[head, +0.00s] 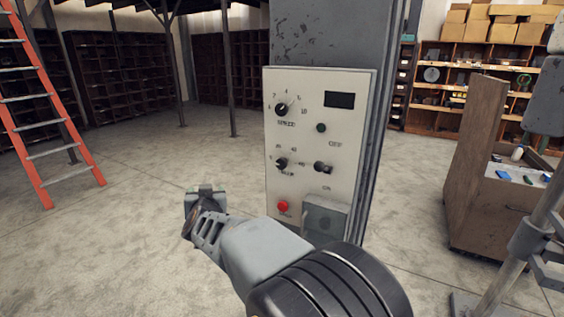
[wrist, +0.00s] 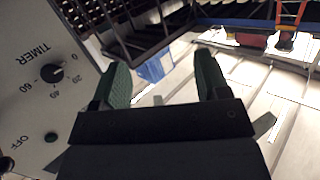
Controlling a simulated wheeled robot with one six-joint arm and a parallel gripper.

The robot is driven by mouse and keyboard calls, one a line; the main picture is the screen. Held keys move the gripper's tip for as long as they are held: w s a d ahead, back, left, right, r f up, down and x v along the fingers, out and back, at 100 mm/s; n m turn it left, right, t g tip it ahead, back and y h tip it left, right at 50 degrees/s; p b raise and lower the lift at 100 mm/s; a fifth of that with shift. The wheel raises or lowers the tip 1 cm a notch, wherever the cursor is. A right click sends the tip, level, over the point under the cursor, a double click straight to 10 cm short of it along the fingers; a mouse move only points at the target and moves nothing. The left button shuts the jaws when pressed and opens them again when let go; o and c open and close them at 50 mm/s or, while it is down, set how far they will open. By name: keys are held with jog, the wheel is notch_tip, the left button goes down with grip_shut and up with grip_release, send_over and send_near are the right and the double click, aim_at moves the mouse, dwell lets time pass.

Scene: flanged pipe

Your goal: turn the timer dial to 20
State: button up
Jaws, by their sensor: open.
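The timer dial (head: 281,163) is the lower black knob on the left side of the pale control panel (head: 345,135). It also shows at the upper left of the wrist view (wrist: 52,73), with TIMER lettering and 0, 20, 40 and 60 around it. Its pale mark seems to face 0, but it is small. My gripper (head: 205,189) is left of the panel and below the dial's height, apart from it. In the wrist view its two green fingers (wrist: 164,75) are spread with nothing between them, and the dial is left of them.
A speed dial (head: 282,108) is above the timer. A toggle switch (head: 323,167), a green lamp (head: 321,127), a red button (head: 283,206) and a grey box (head: 325,219) are also on the panel. An orange ladder (head: 48,100) stands far left. The floor left of the panel is clear.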

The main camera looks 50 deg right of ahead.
jog(key=s+d+r+m+g+h, duration=0.1)
jog(key=s+d+m+g+h, duration=0.1)
jog(key=d+m+g+h, duration=0.35)
jog(key=m+g+h, duration=0.2)
jog(key=g+h, duration=0.2)
send_near(280, 164)
jog(key=p+x, duration=0.2)
jog(key=x, duration=0.8)
jog(key=shift+d+r, duration=0.1)
jog(key=shift+d, duration=0.25)
jog(key=shift+c, duration=0.4)
jog(key=c, duration=0.8)
